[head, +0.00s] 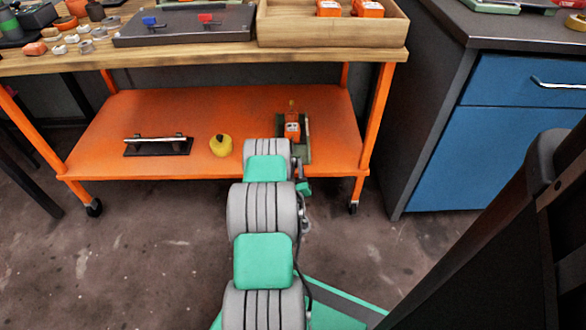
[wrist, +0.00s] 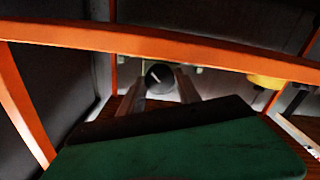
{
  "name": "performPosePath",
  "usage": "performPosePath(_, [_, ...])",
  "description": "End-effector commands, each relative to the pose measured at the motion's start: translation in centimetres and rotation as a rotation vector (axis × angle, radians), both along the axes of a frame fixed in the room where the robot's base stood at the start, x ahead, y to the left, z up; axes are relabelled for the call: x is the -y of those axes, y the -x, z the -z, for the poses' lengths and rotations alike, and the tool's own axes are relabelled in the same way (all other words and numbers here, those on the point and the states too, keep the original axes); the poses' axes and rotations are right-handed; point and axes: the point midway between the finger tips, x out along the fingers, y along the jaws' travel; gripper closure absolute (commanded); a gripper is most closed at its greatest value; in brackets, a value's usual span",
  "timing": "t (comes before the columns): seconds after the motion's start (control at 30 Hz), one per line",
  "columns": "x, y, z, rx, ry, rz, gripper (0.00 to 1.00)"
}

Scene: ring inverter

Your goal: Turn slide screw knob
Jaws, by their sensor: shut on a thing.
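A dark round knob (wrist: 160,77) with a pale line across its face is between the two fingers of my gripper (wrist: 163,84) in the wrist view. The gripper is shut on the knob. In the head view my arm reaches down to the orange lower shelf, and its links hide the gripper and knob. A green-based device (head: 307,150) with an orange block (head: 292,128) stands on the shelf just right of the arm's far end. I cannot tell from the head view how the knob joins it. A large dark green surface fills the lower wrist view.
On the orange shelf (head: 180,110) left of my arm are a yellow object (head: 221,146) and a black base with a silver bar (head: 157,145). The wooden worktop (head: 230,59) lies above. A blue-fronted cabinet (head: 520,130) stands right. Orange legs and rails frame the shelf.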

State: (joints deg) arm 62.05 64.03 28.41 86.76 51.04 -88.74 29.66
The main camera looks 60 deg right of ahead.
Motion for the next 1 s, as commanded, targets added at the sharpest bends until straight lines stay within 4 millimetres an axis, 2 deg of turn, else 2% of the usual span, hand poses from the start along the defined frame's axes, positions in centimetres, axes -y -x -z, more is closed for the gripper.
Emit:
performPosePath(0.4, [-0.02, -0.02, 0.06, -0.245, 0.125, 0.000, 1.00])
performPosePath(1.0, [-0.03, -0.01, 0.04, -0.311, 0.157, 0.000, 1.00])
